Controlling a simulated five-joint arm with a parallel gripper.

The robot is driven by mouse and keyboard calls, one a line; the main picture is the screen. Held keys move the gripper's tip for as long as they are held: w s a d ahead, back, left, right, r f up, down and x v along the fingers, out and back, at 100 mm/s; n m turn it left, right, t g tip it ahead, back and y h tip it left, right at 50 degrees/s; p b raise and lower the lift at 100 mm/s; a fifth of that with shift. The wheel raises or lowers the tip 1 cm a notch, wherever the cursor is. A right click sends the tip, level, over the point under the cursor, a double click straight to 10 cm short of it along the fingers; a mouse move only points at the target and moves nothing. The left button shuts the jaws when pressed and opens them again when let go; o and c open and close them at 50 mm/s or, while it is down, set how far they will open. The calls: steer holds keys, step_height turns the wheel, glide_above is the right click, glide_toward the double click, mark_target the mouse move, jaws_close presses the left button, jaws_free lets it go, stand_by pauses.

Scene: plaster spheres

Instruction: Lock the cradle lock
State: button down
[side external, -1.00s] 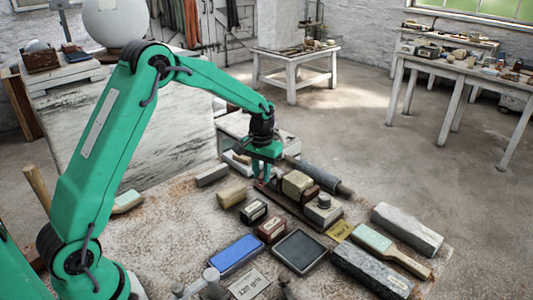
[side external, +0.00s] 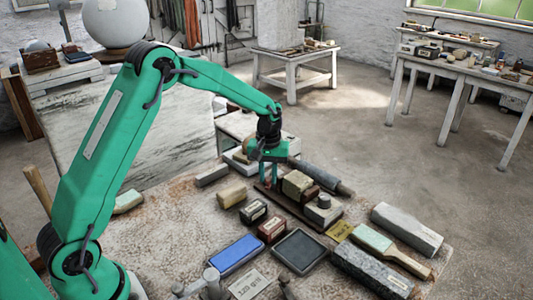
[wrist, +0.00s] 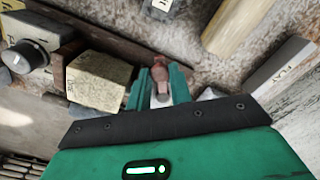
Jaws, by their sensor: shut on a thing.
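My gripper (wrist: 161,84) is shut on a small reddish-brown lever (wrist: 160,62), which I take for the cradle lock. It stands at the end of a dark brown rail (wrist: 108,42), seemingly the cradle's base. In the side external view, my gripper (side external: 270,178) points down at the far left end of this rail (side external: 300,217). A beige block (wrist: 98,80) sits on the cradle close beside the fingers; it also shows in the side view (side external: 296,184). The lower part of the lever and the exact lock position are hidden or too small to tell.
A grey block with a round knob (side external: 323,207) stands at the rail's near end. A dark cylinder (side external: 322,176) lies behind the beige block. A tan block (side external: 231,195), small labelled boxes (side external: 254,211) and a blue slab (side external: 236,253) lie nearby on the dusty table.

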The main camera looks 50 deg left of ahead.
steer(key=shift+w+r, duration=0.1)
steer(key=c, duration=1.3)
jaws_free()
steer(key=shift+o, duration=0.2)
steer(key=shift+s+a+m, duration=0.25)
steer(key=shift+a+m, duration=0.25)
steer(key=shift+m, duration=0.45)
steer(key=shift+s+a+m, duration=0.2)
steer(key=shift+a+m, duration=0.3)
steer(key=shift+m, duration=0.45)
steer(key=shift+a+r+m, duration=0.1)
steer(key=shift+m, duration=0.2)
step_height(320, 180, up, 8)
steer(key=s+d+r+t, duration=0.1)
steer(key=s+d+r, duration=0.1)
steer(key=s+r, duration=0.2)
steer(key=s+d+r+m+t, duration=0.1)
steer(key=s+d+r+t, duration=0.1)
steer(key=s, duration=0.9)
steer(key=s+d+r+m+t, duration=0.1)
steer(key=s+d+r, duration=0.1)
steer(key=s+r, duration=0.3)
steer(key=shift+s+r, duration=0.3)
steer(key=shift+s, duration=0.95)
